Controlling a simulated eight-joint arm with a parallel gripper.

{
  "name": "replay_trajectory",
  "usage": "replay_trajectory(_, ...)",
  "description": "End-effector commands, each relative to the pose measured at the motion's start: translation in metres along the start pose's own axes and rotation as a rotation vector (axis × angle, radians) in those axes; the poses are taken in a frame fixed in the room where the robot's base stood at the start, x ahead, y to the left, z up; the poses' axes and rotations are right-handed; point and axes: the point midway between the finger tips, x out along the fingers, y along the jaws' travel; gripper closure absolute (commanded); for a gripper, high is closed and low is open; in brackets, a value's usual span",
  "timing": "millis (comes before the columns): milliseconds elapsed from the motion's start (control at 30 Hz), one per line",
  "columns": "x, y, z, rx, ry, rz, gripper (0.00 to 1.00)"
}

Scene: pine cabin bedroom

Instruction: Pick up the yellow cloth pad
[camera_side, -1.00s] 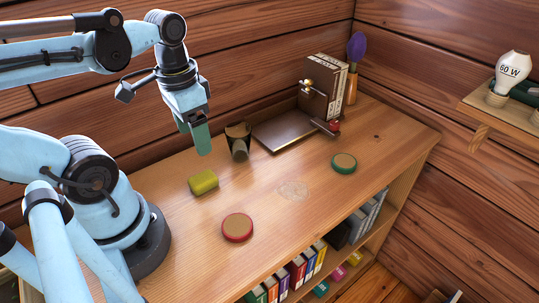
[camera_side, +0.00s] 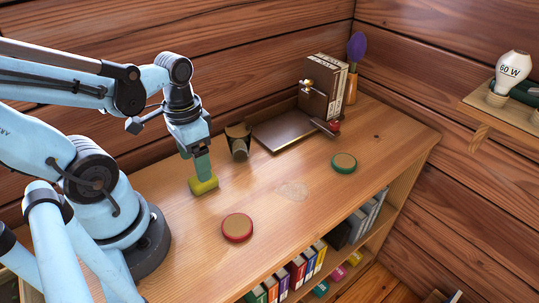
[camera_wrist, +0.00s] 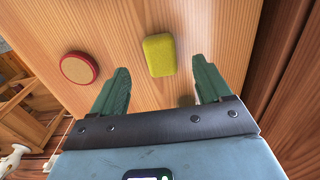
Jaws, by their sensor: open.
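The yellow cloth pad (camera_side: 203,187) lies flat on the wooden shelf top, left of its middle. My gripper (camera_side: 203,178) is low over the pad, and its green fingers hide part of it in the side view. In the wrist view the pad (camera_wrist: 159,55) shows whole, just beyond the two green fingertips of my gripper (camera_wrist: 160,78) and roughly centred between them. The fingers are spread wide and nothing is between them. I cannot tell how much height is left between fingertips and shelf top.
A red-rimmed disc (camera_side: 237,227) lies in front of the pad, and a green-rimmed disc (camera_side: 344,163) to the right. A dark cup (camera_side: 238,141) stands close behind my gripper, beside a dark tray (camera_side: 272,137). The shelf top (camera_side: 190,243) is clear at front left.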

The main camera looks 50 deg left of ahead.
Motion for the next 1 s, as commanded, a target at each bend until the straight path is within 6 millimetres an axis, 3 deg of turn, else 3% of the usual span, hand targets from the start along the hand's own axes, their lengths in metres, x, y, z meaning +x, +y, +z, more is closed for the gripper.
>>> replay_trajectory(700,0.043,-0.001,-0.009,0.0,0.0,-0.001,0.22)
replay_trajectory(1000,0.051,-0.001,-0.008,0.0,0.0,-0.001,0.22)
